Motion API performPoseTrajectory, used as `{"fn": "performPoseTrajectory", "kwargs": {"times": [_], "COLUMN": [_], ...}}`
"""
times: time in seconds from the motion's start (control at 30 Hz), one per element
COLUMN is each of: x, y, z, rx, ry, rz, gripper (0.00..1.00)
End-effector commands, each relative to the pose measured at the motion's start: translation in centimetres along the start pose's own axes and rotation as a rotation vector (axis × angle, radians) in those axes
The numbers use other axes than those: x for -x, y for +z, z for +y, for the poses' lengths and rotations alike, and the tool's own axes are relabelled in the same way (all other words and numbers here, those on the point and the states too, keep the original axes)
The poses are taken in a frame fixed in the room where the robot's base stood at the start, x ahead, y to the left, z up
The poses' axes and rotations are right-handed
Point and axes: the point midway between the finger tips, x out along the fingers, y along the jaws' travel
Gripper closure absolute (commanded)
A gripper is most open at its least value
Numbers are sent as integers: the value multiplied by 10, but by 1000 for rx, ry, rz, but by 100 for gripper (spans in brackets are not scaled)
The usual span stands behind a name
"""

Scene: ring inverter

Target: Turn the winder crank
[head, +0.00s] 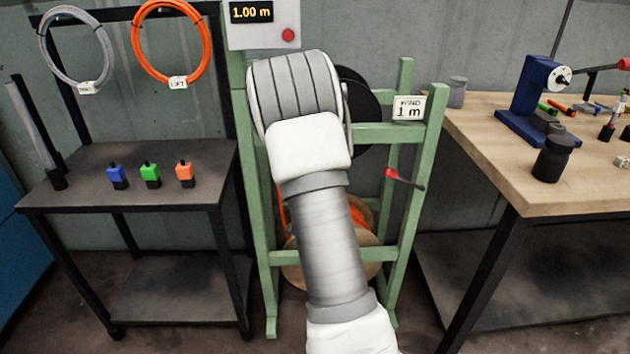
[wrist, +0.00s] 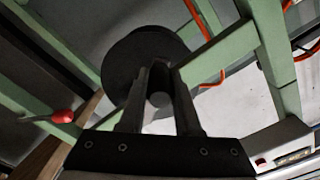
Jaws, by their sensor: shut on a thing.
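The winder stands as a green frame (head: 420,160) with a sign "WIND 1 m" (head: 408,108). Its dark round disc (head: 358,95) shows partly behind my arm in the head view. In the wrist view the dark disc (wrist: 135,50) lies just beyond my gripper (wrist: 160,75). My gripper is shut on the crank's grey round handle (wrist: 159,99), which shows between the fingers. My arm hides the gripper and the crank handle in the head view. The display box (head: 262,22) above the frame reads 1.00 m.
A red-tipped lever (head: 392,174) sticks out at the frame's right side. An orange spool (head: 362,215) sits low in the frame. A dark table (head: 100,205) with small coloured blocks stands left, under hanging cable coils. A wooden workbench (head: 500,170) with tools stands right.

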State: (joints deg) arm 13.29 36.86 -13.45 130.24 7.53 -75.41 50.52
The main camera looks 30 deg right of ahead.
Motion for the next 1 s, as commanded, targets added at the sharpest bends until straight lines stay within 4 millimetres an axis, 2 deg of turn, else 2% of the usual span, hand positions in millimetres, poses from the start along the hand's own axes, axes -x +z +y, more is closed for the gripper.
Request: {"fn": "performPoseTrajectory", "kwargs": {"times": [0.47,0.5,0.63,0.67,1.0], "x": [-1,-1,0,0,0], "y": [-1,-1,-1,-1,0], "z": [-3,-3,-3,-3,-2], "rx": [-19,-19,-18,-18,-18], "ry": [-3,-3,-2,-2,0], "rz": [2,2,1,1,1], "gripper": [100,64,41,38,38]}}
